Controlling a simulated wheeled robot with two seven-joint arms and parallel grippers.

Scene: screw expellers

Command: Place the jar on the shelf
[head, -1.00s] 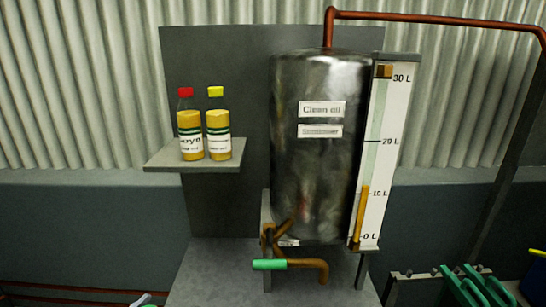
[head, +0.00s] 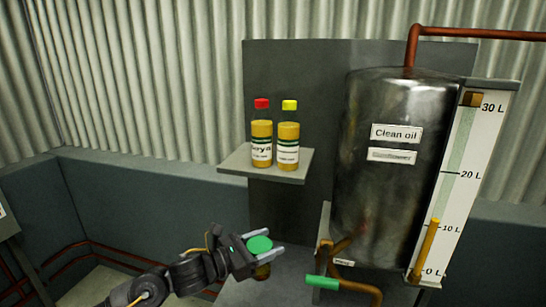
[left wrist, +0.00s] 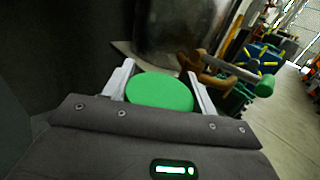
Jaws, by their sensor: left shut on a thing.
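The jar (head: 261,270) has a green lid and a yellow-brown body, mostly hidden by my gripper. My left gripper (head: 262,250) is shut on it, low in the head view, below and in front of the shelf. In the left wrist view the jar's green lid (left wrist: 160,92) sits between the two fingers of my left gripper (left wrist: 160,85). The shelf (head: 236,165) is a small grey ledge on a dark panel. A red-capped bottle (head: 261,140) and a yellow-capped bottle (head: 288,143) stand upright on it. My right gripper is not in view.
A large metal tank (head: 380,190) labelled "Clean oil" stands right of the shelf. Its tap with a green handle (head: 322,282) juts out right of my left gripper. A level gauge (head: 462,180) is on the tank's right side. The space left of the shelf is clear.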

